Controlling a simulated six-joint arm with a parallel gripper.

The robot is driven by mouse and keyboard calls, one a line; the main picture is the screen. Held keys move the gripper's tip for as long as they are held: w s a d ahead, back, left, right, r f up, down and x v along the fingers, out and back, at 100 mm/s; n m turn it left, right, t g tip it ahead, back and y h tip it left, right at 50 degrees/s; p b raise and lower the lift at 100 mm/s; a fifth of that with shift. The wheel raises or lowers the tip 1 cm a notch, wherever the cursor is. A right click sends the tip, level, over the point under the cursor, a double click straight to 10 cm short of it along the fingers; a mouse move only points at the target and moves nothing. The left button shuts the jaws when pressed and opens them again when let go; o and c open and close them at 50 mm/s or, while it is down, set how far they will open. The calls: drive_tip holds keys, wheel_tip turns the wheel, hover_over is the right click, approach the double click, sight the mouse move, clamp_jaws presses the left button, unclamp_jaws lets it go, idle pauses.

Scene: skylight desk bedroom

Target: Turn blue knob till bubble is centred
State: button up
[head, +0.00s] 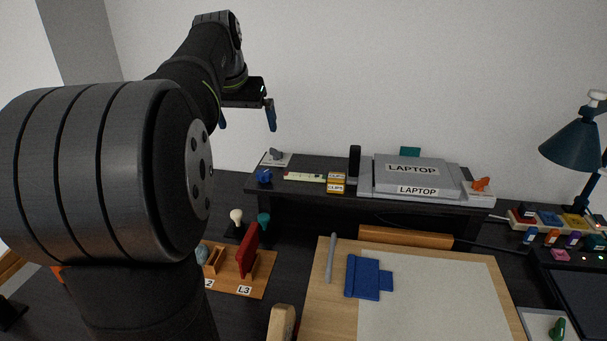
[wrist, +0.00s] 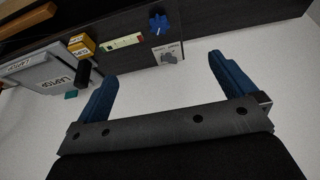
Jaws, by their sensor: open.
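The blue knob (head: 264,176) sits at the left end of the dark raised shelf in the head view; it also shows at the top of the wrist view (wrist: 158,23). Beside it lies a pale level bar (head: 305,177) with a greenish vial, also in the wrist view (wrist: 121,42). The bubble is too small to make out. My gripper (head: 247,122) is open and empty, raised above and apart from the knob. Its blue fingers are spread wide in the wrist view (wrist: 161,68).
A grey piece on a white labelled card (head: 268,160) sits behind the knob. Yellow labelled boxes (head: 336,183), a black upright cylinder (head: 354,162) and a grey laptop (head: 412,168) stand to the right on the shelf. The air around my gripper is clear.

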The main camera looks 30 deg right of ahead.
drive_tip(key=shift+c, duration=0.2)
drive_tip(key=c, duration=0.4)
drive_tip(key=shift+w+a+f+m, duration=0.1)
drive_tip(key=shift+w+f+m, duration=0.05)
drive_tip(key=shift+w+m, duration=0.15)
drive_tip(key=c, duration=0.3)
drive_tip(key=w+m, duration=0.1)
drive_tip(key=w+m+g, duration=0.1)
drive_tip(key=m, duration=0.1)
drive_tip(key=w+f+m, duration=0.1)
drive_tip(key=shift+a+m+g+h, duration=0.4)
drive_tip(key=shift+c, duration=0.5)
approach(264, 172)
drive_tip(key=x, duration=0.8)
drive_tip(key=shift+f, duration=0.3)
drive_tip(key=shift+c, duration=0.2)
drive_tip(key=c, duration=0.9)
